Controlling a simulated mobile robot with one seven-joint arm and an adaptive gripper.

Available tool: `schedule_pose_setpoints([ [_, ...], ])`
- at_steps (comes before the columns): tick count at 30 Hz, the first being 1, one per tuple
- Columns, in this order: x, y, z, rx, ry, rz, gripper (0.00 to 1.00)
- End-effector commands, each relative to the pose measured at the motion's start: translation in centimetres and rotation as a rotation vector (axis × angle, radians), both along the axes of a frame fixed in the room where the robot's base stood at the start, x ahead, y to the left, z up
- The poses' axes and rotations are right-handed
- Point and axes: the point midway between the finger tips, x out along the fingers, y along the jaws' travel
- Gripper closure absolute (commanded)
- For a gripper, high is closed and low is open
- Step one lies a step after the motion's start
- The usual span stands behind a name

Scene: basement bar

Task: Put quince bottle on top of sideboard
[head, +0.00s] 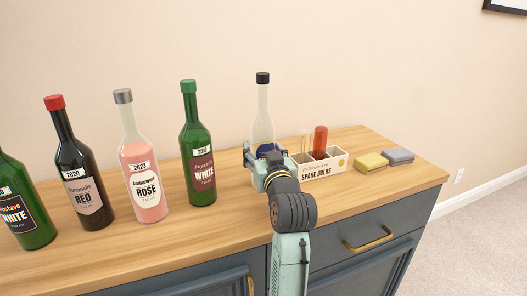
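A clear bottle (263,112) with a black cap and a dark blue label stands upright on the wooden top of the sideboard (345,205) in the head view. Its label is mostly covered by my gripper, so I cannot read whether it says quince. My gripper (266,156) is at the bottle's lower half, on the near side, with its fingers spread to about the bottle's width or wider. The fingertips are partly hidden, and I cannot tell whether they touch the glass.
Several wine bottles stand to the left, the nearest a green one (197,150). A white box labelled spare bulbs (322,171) is close on the right. A yellow sponge (370,162) and a grey sponge (398,156) lie beyond it. The front right top is clear.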

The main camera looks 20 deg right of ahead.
Motion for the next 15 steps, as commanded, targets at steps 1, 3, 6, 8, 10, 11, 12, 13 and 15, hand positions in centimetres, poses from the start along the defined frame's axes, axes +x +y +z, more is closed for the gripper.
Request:
schedule_pose_setpoints([
  [1,0.0,-0.01,0.01,0.0,0.0,0.0,0.34],
  [3,0.0,-0.01,0.01,0.0,0.0,0.0,0.3],
  [6,0.0,-0.01,0.01,0.0,0.0,0.0,0.3],
  [8,0.0,-0.01,0.02,0.0,0.0,0.0,0.3],
  [10,0.0,-0.01,0.02,0.0,0.0,0.0,0.3],
  [11,0.0,-0.01,0.06,0.0,0.0,0.0,0.3],
  [12,0.0,-0.01,0.2,0.0,0.0,0.0,0.3],
  [13,-0.01,-0.02,0.39,0.0,-0.001,0.0,0.3],
  [15,-0.41,-0.01,0.35,0.0,-0.001,-0.001,0.3],
])
